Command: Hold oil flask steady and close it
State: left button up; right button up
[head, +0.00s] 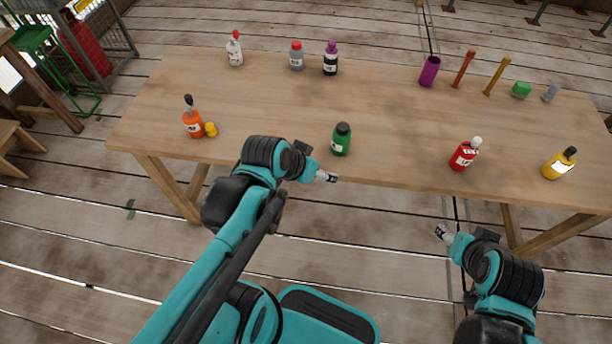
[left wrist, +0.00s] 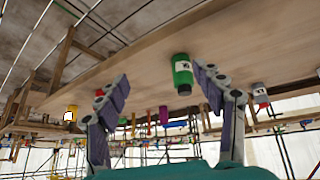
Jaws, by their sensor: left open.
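No label reads clearly enough to tell which bottle is the oil flask. An orange bottle (head: 193,123) with a dark narrow top stands at the table's left, a small yellow cap-like piece (head: 211,129) beside it. A green bottle (head: 341,143) with a dark cap stands at the near edge. My left gripper (head: 327,177) is just in front of it, open and empty. In the left wrist view, which looks upside down, the green bottle (left wrist: 182,72) shows between the spread fingers (left wrist: 165,90), beyond them. My right gripper (head: 443,234) is off the table's near edge; its jaw state is unclear.
The wooden table (head: 270,110) also bears a red bottle (head: 464,156), a yellow bottle (head: 558,165), and white (head: 235,52), grey (head: 297,58) and purple-capped (head: 330,64) bottles. A purple cup (head: 429,72) and sticks (head: 464,70) are at the back right. The table's middle is clear.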

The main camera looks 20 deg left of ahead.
pick_arm(q)
jog(key=shift+n+t+y, duration=0.3)
jog(key=shift+n+y, duration=0.3)
jog(key=shift+y, duration=0.2)
jog(key=shift+s+a+r, duration=0.1)
jog(key=shift+s+r, duration=0.1)
jog(key=shift+s, duration=0.45)
jog(key=shift+s+a+r, duration=0.15)
jog(key=shift+s+r, duration=0.1)
jog(key=shift+s, duration=0.35)
jog(key=shift+s+a+r, duration=0.1)
jog(key=shift+s+r, duration=0.1)
jog(key=shift+s, duration=0.45)
